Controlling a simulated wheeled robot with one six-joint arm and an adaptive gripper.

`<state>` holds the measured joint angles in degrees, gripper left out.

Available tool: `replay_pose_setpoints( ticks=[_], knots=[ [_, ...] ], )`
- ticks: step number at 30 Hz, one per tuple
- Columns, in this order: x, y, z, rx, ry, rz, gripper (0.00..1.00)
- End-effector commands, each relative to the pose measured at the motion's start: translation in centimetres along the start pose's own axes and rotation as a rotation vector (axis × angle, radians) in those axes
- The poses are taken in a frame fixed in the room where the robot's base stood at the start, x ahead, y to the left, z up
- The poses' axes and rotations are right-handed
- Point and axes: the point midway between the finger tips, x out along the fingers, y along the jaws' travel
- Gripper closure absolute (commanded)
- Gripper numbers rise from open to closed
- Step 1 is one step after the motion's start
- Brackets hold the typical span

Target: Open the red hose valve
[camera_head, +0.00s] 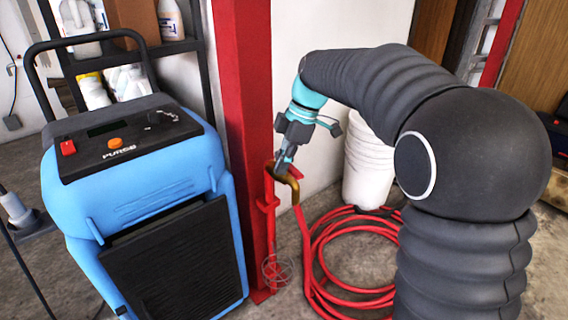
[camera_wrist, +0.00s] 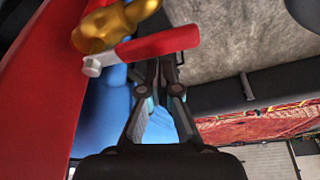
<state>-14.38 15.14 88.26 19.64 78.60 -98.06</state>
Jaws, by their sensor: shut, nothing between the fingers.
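The red valve lever (camera_wrist: 157,46) is in the wrist view, fixed by a pale bolt to the brass valve body (camera_wrist: 108,24) on its left. In the head view, the brass valve (camera_head: 291,184) sits on the right side of the red post, at the top of the red hose. The red lever also shows there as a small piece (camera_head: 297,171). My gripper (camera_head: 283,168) is shut and empty, pointing down right at the valve. In the wrist view, its fingertips (camera_wrist: 160,66) come together at the lever, which partly covers them. Whether they touch it I cannot tell.
The red post (camera_head: 245,120) stands directly beside the valve. A blue machine (camera_head: 150,190) is to its left. The coiled red hose (camera_head: 340,240) lies on the floor, with white buckets (camera_head: 367,165) behind it. Shelves with bottles (camera_head: 168,20) are at upper left.

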Motion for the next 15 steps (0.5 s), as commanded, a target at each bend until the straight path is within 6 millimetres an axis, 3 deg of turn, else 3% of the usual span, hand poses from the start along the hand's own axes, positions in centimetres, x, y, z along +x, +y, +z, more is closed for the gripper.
replay_pose_setpoints(
  ticks=[15],
  knots=[
    [0.7, 0.5, -1.8, 0.001, 0.0, 0.0, 1.0]
  ],
)
